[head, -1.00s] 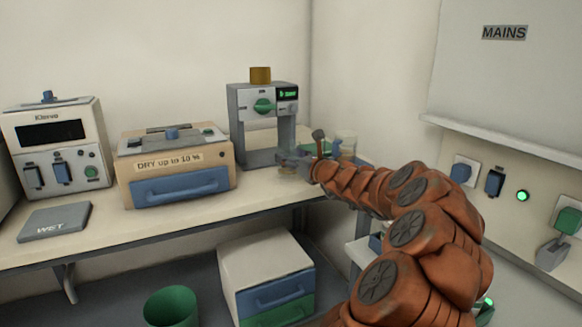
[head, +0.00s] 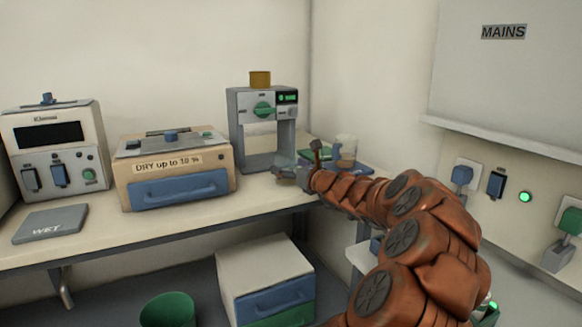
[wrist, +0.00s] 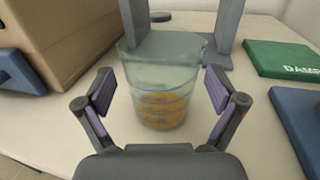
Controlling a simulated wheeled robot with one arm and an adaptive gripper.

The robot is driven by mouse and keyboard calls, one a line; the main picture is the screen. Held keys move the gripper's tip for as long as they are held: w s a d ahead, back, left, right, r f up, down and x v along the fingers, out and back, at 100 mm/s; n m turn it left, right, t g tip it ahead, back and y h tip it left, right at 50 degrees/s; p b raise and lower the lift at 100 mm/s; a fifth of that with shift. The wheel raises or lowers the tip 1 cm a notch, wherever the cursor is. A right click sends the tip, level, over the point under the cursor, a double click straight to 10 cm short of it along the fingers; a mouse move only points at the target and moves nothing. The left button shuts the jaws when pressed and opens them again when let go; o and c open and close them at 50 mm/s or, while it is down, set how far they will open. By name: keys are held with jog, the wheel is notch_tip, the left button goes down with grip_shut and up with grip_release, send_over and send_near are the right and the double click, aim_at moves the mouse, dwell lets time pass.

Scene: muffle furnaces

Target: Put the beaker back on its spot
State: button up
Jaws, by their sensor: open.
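A clear beaker (wrist: 165,75) with orange-brown contents stands upright on the bench in the wrist view, in front of the grey press-like stand (wrist: 180,45). My gripper (wrist: 160,90) is open, with one finger to each side of the beaker. Gaps show between the fingers and the glass, and it is not gripped.
A tan "DRY" box (head: 175,168) stands left of my gripper. Another glass vessel (head: 346,147) stands behind my wrist. A grey "WET" mat (head: 50,224) lies far left.

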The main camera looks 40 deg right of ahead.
jog(key=shift+r, duration=0.1)
jog(key=shift+s+r, duration=0.1)
jog(key=shift+s, duration=0.1)
jog(key=s+a+p, duration=0.1)
jog(key=s+p, duration=0.1)
jog(key=s, duration=0.9)
jog(key=shift+s+a, duration=0.25)
jog(key=shift+s, duration=0.05)
